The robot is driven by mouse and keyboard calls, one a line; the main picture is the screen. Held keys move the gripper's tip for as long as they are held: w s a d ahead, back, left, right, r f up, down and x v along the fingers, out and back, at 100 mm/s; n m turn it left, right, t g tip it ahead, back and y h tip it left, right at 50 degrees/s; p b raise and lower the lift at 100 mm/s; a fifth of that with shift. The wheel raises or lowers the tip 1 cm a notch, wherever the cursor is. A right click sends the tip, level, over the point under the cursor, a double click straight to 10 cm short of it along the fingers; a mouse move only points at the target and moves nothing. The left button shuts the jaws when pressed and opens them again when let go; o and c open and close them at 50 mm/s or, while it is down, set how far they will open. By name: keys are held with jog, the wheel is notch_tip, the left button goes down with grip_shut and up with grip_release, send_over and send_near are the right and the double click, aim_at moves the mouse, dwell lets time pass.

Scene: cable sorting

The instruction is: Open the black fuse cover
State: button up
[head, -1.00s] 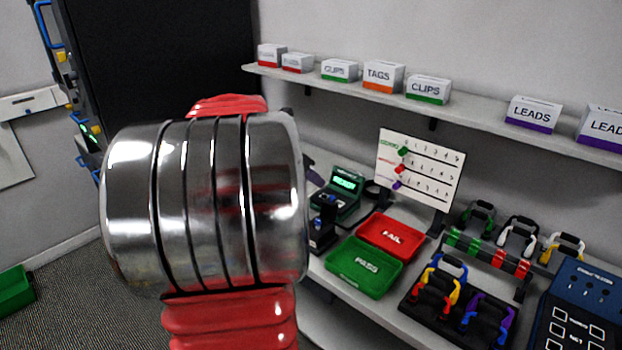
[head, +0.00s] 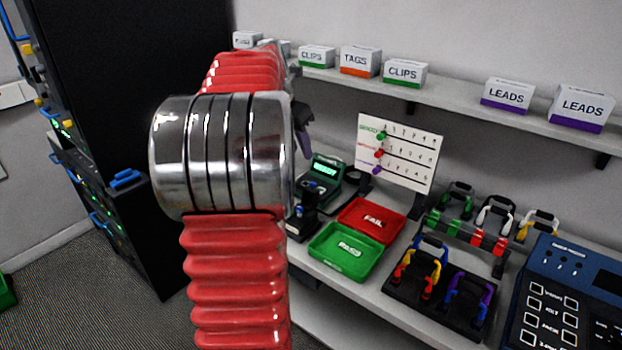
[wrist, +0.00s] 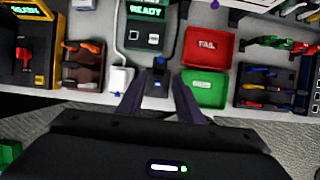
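A small black block with a blue knob (head: 303,217), which looks like the black fuse cover, stands on the bench in front of the green READY tester (head: 321,176). Its lid looks down, though the detail is too small to be sure. In the wrist view the black block (wrist: 154,87) lies between the fingertips, seen from above. My gripper (wrist: 157,78) is open, its two dark purple fingers spread on either side of the block in the picture. In the head view one purple finger (head: 304,118) shows above the bench; the rest is behind my arm. I see no contact.
A red FAIL tray (head: 370,219) and a green PASS tray (head: 346,251) sit right of the block. A black rack of coloured leads (head: 440,293) stands further right. A white box (wrist: 120,80) is left of the block. A shelf (head: 420,88) runs above.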

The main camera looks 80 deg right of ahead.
aim_at(313, 183)
jog(key=shift+f, duration=0.1)
dwell(0.3)
jog(key=x, duration=1.3)
jog(key=shift+s+d+f, duration=0.15)
jog(key=shift+s+f, duration=0.05)
jog(key=shift+f, duration=0.1)
jog(key=shift+c, duration=0.5)
grip_shut()
